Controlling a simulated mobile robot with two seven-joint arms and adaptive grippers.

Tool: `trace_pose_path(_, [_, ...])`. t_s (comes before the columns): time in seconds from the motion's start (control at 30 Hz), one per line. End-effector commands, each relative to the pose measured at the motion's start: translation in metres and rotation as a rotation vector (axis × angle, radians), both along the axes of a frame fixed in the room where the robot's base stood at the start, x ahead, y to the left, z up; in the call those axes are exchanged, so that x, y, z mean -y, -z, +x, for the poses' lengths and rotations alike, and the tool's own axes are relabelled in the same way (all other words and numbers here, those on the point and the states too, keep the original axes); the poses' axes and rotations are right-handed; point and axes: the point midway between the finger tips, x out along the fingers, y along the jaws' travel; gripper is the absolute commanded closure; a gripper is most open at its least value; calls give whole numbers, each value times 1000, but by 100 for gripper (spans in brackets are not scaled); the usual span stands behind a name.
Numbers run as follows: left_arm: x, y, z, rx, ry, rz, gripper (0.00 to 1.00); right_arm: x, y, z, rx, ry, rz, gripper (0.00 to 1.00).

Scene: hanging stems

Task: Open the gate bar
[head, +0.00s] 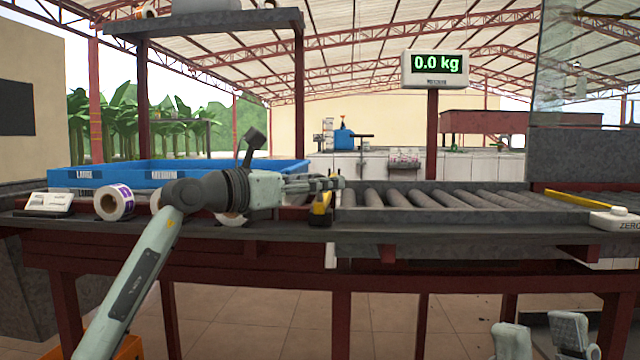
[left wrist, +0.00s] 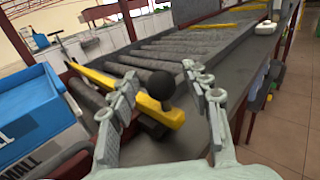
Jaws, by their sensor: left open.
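The gate bar is a yellow bar (left wrist: 110,82) with a black ball knob (left wrist: 160,84) on a short stem, lying across the end of the roller conveyor in the left wrist view. In the head view a yellow piece of it (head: 320,216) shows under my gripper, mostly hidden. My left gripper (head: 338,183) is open at the conveyor's left end. In the left wrist view its two fingers (left wrist: 160,76) stand on either side of the knob, with gaps showing. I cannot tell how high the fingertips are relative to the knob.
The grey roller conveyor (head: 440,197) runs to the right, with a second yellow bar (head: 580,201) at its far end. A blue tray (head: 180,178) stands behind my left arm. Label rolls (head: 115,202) sit on the left counter. A scale display (head: 436,68) reads 0.0 kg.

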Motion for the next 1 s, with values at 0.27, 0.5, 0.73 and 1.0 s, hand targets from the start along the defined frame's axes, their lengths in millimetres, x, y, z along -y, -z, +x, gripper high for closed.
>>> trace_pose_path(0.27, [2, 0, 2, 0, 1, 0, 52, 0, 0, 0, 3, 0, 1, 66])
trace_pose_path(0.5, [2, 0, 2, 0, 1, 0, 79, 0, 0, 0, 3, 0, 1, 66])
trace_pose_path(0.73, [2, 0, 2, 0, 1, 0, 100, 0, 0, 0, 2, 0, 1, 66])
trace_pose_path(1.0, [2, 0, 2, -1, 1, 0, 100, 0, -1, 0, 1, 0, 0, 66])
